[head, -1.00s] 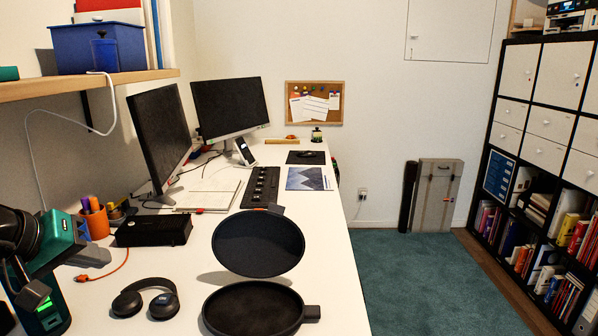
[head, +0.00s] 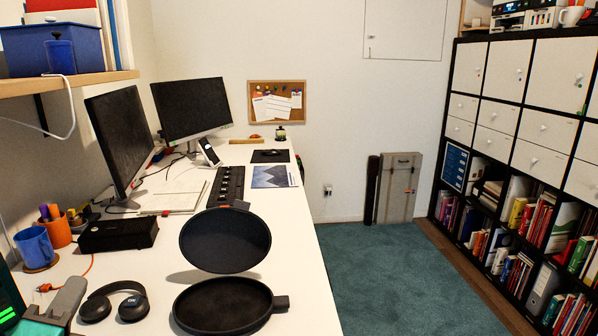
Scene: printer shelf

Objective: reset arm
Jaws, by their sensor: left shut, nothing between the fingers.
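My left gripper (head: 66,298) shows at the lower left edge, over the near left of the white desk (head: 295,265). Its grey fingers are shut with nothing between them. Most of its teal body is cut off by the picture's edge. Black headphones (head: 137,297) lie on the desk just right of the fingers. My right gripper is not in view.
A round black case (head: 226,240) stands open on the desk. A black box (head: 117,234), a blue mug (head: 34,246) and an orange pen cup (head: 58,232) stand at left. Two monitors (head: 193,108) stand behind. The teal carpet (head: 400,285) is clear; a bookshelf (head: 520,130) stands right.

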